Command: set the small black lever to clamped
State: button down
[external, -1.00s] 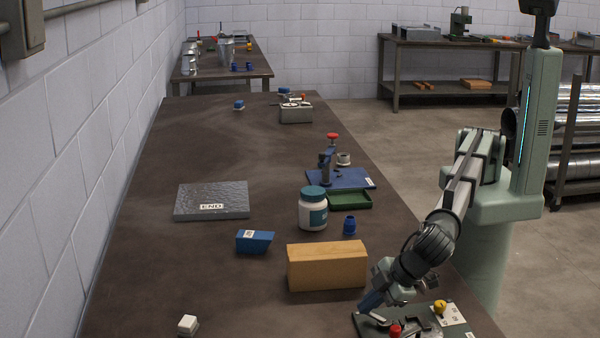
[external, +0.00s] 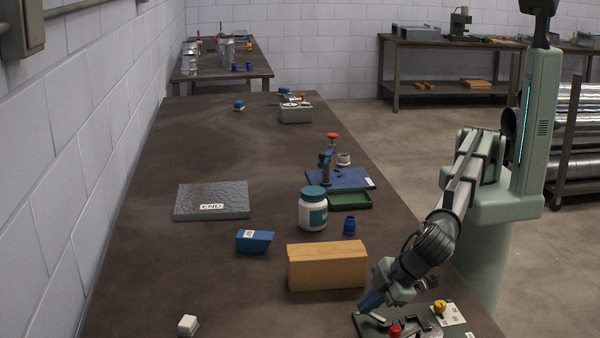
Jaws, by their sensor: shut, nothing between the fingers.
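A dark green fixture plate (external: 458,325) lies at the bottom right of the bench, cut off by the picture's lower edge. It carries a red knob (external: 395,330), a yellow knob (external: 440,307) on a pale labelled panel, and grey metal parts. My gripper (external: 368,303) points down at the plate's left back corner, its fingers shut and empty. The fingertips are close to the plate; I cannot tell whether they touch anything. The small black lever cannot be told apart from the dark parts near the fingertips, so its position cannot be read.
A tan block (external: 327,266) stands just left of my gripper. A small white-topped piece (external: 188,324) lies front left. The left front bench is mostly clear.

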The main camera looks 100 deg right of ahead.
jog(key=shift+s+a, duration=0.1)
jog(key=shift+s, duration=0.05)
jog(key=shift+s+a, duration=0.4)
jog(key=shift+s, duration=0.05)
dwell(0.5)
jog(key=s+a+r, duration=0.1)
jog(key=a+r, duration=0.4)
jog(key=r, duration=0.3)
jog(key=shift+s+a, duration=0.15)
jog(key=shift+a, duration=0.25)
